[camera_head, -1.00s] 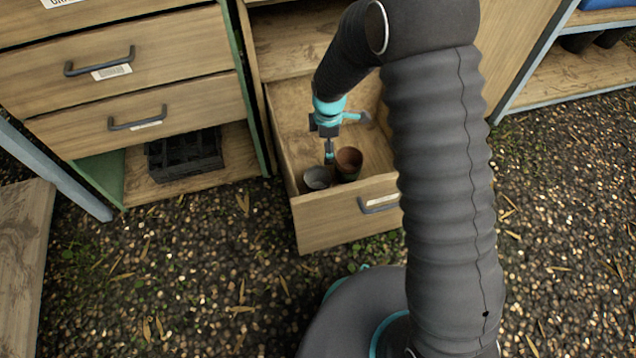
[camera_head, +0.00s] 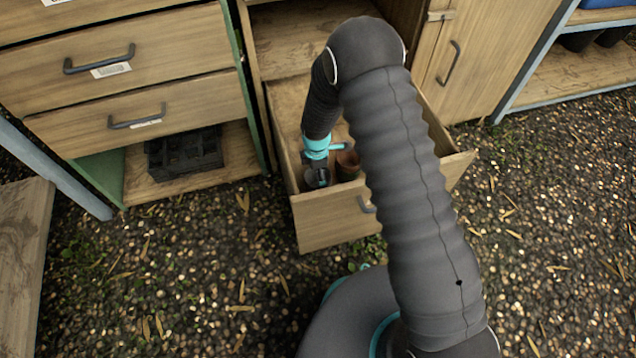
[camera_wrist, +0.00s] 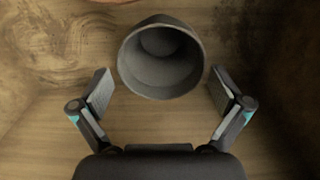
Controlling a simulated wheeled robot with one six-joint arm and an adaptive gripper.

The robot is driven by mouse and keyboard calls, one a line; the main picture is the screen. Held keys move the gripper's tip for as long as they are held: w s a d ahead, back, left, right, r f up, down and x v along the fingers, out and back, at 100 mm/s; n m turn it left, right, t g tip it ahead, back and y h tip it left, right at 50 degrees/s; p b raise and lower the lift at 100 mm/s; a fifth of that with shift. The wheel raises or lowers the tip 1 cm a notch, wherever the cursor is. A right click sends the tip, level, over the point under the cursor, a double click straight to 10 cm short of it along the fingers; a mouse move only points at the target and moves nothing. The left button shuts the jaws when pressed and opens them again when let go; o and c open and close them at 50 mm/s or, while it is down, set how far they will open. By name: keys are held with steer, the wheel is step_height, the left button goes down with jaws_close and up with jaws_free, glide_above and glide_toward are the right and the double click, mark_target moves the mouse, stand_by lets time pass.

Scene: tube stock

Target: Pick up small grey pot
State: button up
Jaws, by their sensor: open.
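The small grey pot (camera_wrist: 161,60) stands in the open drawer and shows from above in the wrist view, its round mouth facing the camera. My gripper (camera_wrist: 161,88) is open, with one finger on each side of the pot's near part and a gap between each finger and the pot. Nothing is between the fingers except the near edge of the pot in this view. In the head view my gripper (camera_head: 317,178) is down inside the drawer and hides most of the grey pot.
A brown pot (camera_head: 347,165) stands just right of my gripper in the drawer. The drawer's front wall (camera_head: 335,218) and side walls enclose the space. A black crate (camera_head: 185,153) sits on the low shelf at left. The drawer's right side is partly hidden by my arm.

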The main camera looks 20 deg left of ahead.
mark_target(310, 177)
steer(key=f, duration=0.5)
steer(key=shift+d, duration=0.2)
steer(key=c, duration=1)
